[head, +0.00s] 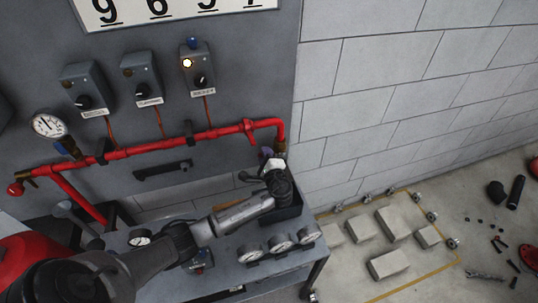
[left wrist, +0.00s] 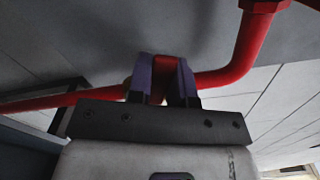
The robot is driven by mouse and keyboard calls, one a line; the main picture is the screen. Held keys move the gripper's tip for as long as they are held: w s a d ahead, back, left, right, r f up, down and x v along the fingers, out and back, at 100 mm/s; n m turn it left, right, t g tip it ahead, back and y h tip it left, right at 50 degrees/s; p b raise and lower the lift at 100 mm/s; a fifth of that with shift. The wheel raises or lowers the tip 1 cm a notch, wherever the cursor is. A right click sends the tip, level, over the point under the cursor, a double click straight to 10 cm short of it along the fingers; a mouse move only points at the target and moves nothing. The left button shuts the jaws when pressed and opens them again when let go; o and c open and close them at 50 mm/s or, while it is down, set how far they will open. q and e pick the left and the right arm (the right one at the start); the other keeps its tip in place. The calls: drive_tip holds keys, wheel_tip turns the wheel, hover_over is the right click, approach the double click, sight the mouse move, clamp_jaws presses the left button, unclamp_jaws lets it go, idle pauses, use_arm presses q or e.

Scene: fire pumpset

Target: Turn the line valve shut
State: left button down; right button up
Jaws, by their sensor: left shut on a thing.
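A red pipe (head: 170,146) runs along the grey panel and bends down at its right end into a brass fitting (head: 280,147). My left gripper (head: 267,153) is at this down-bend, its arm reaching in from the lower left. In the left wrist view its two purple-padded fingers (left wrist: 163,82) are shut on a red piece, which looks like the line valve's handle (left wrist: 164,68). The red pipe bend (left wrist: 236,72) passes just right of the fingers. The valve body is mostly hidden by my gripper. My right gripper is in neither view.
A grey bench (head: 235,272) with several gauges (head: 281,243) stands below, with a dark bin (head: 285,213) at its right end. Three switch boxes (head: 141,78) and a pressure gauge (head: 48,124) are on the panel. Pale blocks (head: 388,264) lie on the floor at right.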

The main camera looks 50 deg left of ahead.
use_arm(q)
drive_tip(key=shift+s+a+f+n+b, duration=0.15)
drive_tip(key=shift+f+n+b, duration=0.65)
drive_tip(key=shift+n+b, duration=0.4)
drive_tip(key=shift+s+f+n+b, duration=0.15)
drive_tip(key=shift+f+n+b, duration=0.65)
drive_tip(key=shift+n+b, duration=0.35)
drive_tip(key=c, duration=1)
unclamp_jaws()
